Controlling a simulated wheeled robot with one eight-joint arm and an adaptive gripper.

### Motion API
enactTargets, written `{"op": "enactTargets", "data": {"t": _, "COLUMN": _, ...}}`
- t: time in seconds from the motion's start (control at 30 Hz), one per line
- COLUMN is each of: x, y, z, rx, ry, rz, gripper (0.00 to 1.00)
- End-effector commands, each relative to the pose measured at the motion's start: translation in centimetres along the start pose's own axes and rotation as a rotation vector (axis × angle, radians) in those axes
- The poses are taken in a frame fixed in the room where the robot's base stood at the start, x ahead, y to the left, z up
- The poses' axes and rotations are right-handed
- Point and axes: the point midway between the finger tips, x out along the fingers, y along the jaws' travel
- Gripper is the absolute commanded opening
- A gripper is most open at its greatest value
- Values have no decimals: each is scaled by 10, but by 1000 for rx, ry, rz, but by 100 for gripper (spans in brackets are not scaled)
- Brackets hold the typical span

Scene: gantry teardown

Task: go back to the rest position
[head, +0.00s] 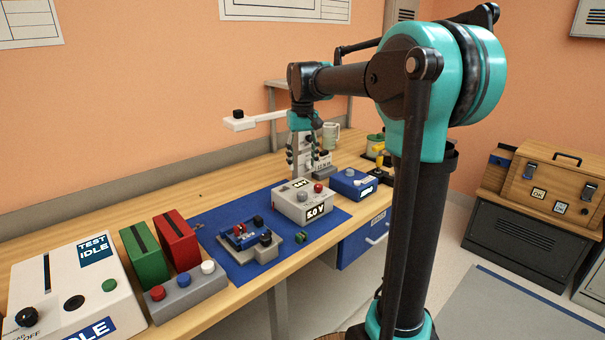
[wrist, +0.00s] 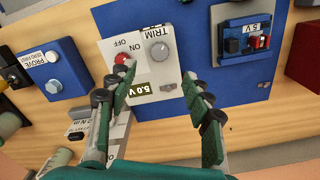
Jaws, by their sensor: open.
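My gripper (head: 301,158) hangs fingers-down above the back of the bench in the head view. In the wrist view my gripper (wrist: 157,78) has its two green-padded fingers spread apart, with nothing between them. Below and beyond the fingers is the white supply box (wrist: 146,48) with a red button, a grey knob and a 5.0 V display. The same box (head: 290,211) sits on the blue mat in the head view. From these views I cannot tell the exact height of the fingertips above the bench.
The blue mat (head: 222,217) also bears a grey fixture (head: 262,254) with a blue module. A blue box (head: 353,183) stands right of the supply box. Red (head: 176,241) and green (head: 144,254) blocks and a tester (head: 70,290) stand at left.

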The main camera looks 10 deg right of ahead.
Motion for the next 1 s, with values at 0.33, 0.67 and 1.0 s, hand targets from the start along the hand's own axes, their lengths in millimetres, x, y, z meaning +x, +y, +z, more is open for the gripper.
{"op": "enactTargets", "data": {"t": 0.33, "x": -9, "y": 0, "z": 0, "rx": 0, "ry": 0, "rz": 0, "gripper": 51}}
{"op": "enactTargets", "data": {"t": 0.67, "x": 30, "y": 15, "z": 32, "rx": 32, "ry": 55, "rz": 1, "gripper": 51}}
{"op": "enactTargets", "data": {"t": 1.0, "x": 180, "y": 46, "z": 180, "rx": 143, "ry": 268, "rz": 17, "gripper": 51}}
